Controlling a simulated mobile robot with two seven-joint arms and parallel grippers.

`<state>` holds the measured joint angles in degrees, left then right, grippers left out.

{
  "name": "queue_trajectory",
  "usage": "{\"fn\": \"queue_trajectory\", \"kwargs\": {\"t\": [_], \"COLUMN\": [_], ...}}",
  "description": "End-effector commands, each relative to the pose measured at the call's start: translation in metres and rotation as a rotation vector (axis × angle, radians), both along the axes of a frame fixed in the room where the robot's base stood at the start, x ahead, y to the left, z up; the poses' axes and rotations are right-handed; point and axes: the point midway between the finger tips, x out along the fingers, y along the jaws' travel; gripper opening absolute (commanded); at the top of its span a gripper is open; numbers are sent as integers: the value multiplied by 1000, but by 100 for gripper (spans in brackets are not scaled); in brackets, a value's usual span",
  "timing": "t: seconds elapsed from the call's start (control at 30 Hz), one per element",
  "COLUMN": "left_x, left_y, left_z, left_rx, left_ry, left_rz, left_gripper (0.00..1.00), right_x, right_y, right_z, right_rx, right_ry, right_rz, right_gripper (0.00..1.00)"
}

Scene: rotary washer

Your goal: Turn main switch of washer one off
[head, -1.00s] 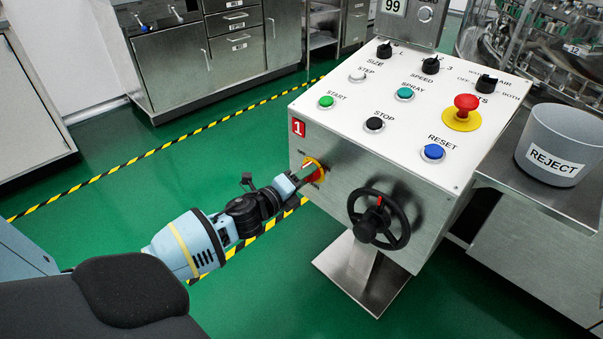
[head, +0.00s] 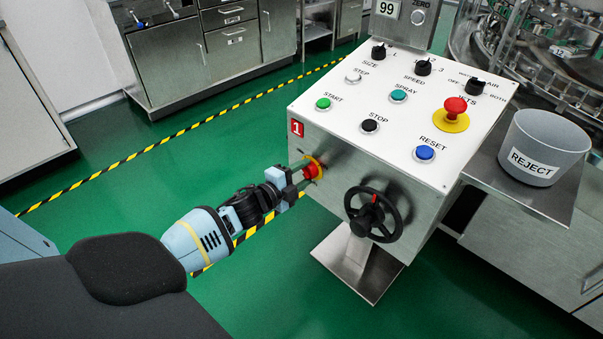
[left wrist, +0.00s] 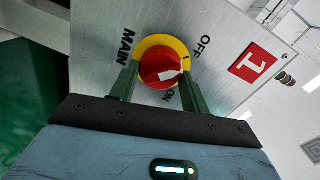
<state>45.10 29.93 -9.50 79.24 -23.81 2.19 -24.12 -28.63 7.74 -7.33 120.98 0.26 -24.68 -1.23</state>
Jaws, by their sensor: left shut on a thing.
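The red main switch knob (head: 311,171) sits on a yellow ring on the left side of the washer one control box, near the red "1" label (head: 297,128). My left gripper (head: 301,178) is at this knob, shut on it. In the left wrist view the knob (left wrist: 160,68) lies between the two fingers (left wrist: 158,80). Its white pointer mark faces right, between the OFF label (left wrist: 204,47) and the ON label (left wrist: 170,95). The MAIN label (left wrist: 125,47) is left of the knob. My right gripper is not in view.
A black handwheel (head: 372,213) sticks out of the box's front, right of my left gripper. The sloping white panel (head: 385,110) above carries several buttons and knobs. A grey REJECT bin (head: 545,140) stands to the right. Green floor is free at left.

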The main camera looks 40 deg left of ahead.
Motion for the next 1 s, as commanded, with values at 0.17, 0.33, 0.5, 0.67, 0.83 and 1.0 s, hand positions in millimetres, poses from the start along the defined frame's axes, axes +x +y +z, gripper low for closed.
{"fn": "queue_trajectory", "kwargs": {"t": [0.17, 0.33, 0.5, 0.67, 0.83, 1.0], "left_x": [1, 1, 1, 0, 0, -6], "left_y": [1, 1, 1, 1, 0, 1], "left_z": [1, 1, 1, 1, 0, 0], "left_rx": [-13, -13, -13, -12, -11, -11], "left_ry": [0, 0, 0, 0, 1, 2], "left_rz": [2, 2, 2, 1, 1, 1], "left_gripper": [24, 24, 54, 68, 68, 68], "right_x": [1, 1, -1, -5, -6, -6], "right_y": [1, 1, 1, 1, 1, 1], "right_z": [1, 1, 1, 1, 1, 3], "right_rx": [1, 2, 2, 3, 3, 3], "right_ry": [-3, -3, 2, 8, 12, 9], "right_rz": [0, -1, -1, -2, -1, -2], "right_gripper": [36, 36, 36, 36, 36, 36]}}
